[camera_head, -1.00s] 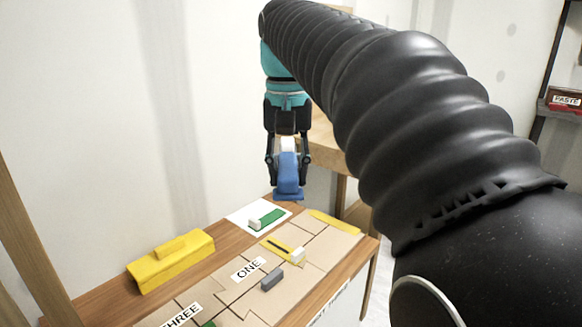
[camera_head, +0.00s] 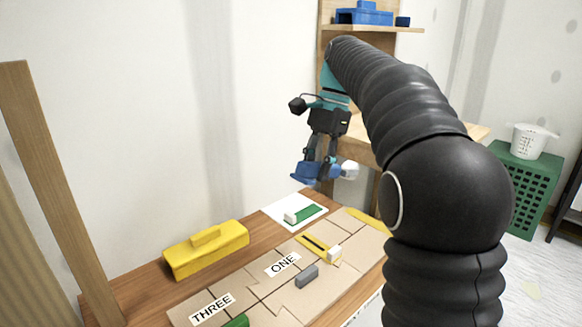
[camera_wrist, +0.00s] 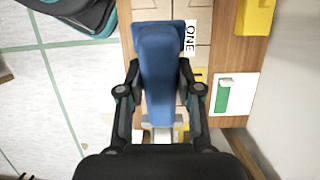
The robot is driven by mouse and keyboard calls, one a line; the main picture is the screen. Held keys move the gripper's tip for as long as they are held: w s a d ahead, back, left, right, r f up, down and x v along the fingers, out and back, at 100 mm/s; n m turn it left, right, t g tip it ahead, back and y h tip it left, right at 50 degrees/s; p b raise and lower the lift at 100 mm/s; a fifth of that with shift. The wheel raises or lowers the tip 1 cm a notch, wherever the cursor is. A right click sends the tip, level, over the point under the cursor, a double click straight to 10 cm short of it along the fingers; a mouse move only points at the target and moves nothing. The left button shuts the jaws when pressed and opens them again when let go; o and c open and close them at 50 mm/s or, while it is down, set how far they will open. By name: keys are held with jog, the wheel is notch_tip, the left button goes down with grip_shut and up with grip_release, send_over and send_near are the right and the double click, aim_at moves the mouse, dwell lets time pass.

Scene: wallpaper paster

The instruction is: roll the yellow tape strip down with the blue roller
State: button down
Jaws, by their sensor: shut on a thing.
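My gripper (camera_head: 322,158) is shut on the blue roller (camera_head: 308,173) and holds it in the air above the back of the worktable. The roller is tilted, with a white part (camera_head: 349,170) sticking out on the right. In the wrist view the blue roller (camera_wrist: 160,70) lies between the fingers (camera_wrist: 158,95) and hides part of the table. A yellow tape strip (camera_head: 311,241) with a dark line lies on the tan boards, a white block (camera_head: 334,253) at its right end. Another yellow strip (camera_head: 366,220) lies at the boards' far right, partly hidden by my arm.
A yellow box-shaped tool (camera_head: 206,250) stands at the table's back left. A white sheet (camera_head: 281,208) with a green strip lies behind the boards. A grey block (camera_head: 307,276) sits near the ONE label. The wall is close behind the table.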

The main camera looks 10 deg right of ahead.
jog(key=w+a+f+m+t+y+b, duration=0.1)
jog(key=w+f+m+t, duration=0.4)
jog(key=w+m, duration=0.4)
jog(key=w+a+f+m+t+y+b, duration=0.1)
jog(key=w+f+m+t, duration=0.3)
jog(key=w+m, duration=0.5)
jog(key=shift+w+f+t+y, duration=0.35)
jog(key=shift+w+t+y, duration=0.25)
jog(key=shift+w+t, duration=0.95)
jog(key=shift+w+r+p, duration=0.1)
jog(key=shift+r+p, duration=0.15)
jog(key=shift+p, duration=0.15)
notch_tip(320, 180, down, 7)
jog(key=b, duration=0.4)
jog(key=shift+f, duration=1.3)
dwell(0.5)
jog(key=s+d, duration=0.4)
jog(key=s, duration=0.2)
jog(key=shift+s+d, duration=0.2)
jog(key=shift+s, duration=0.1)
dwell(0.4)
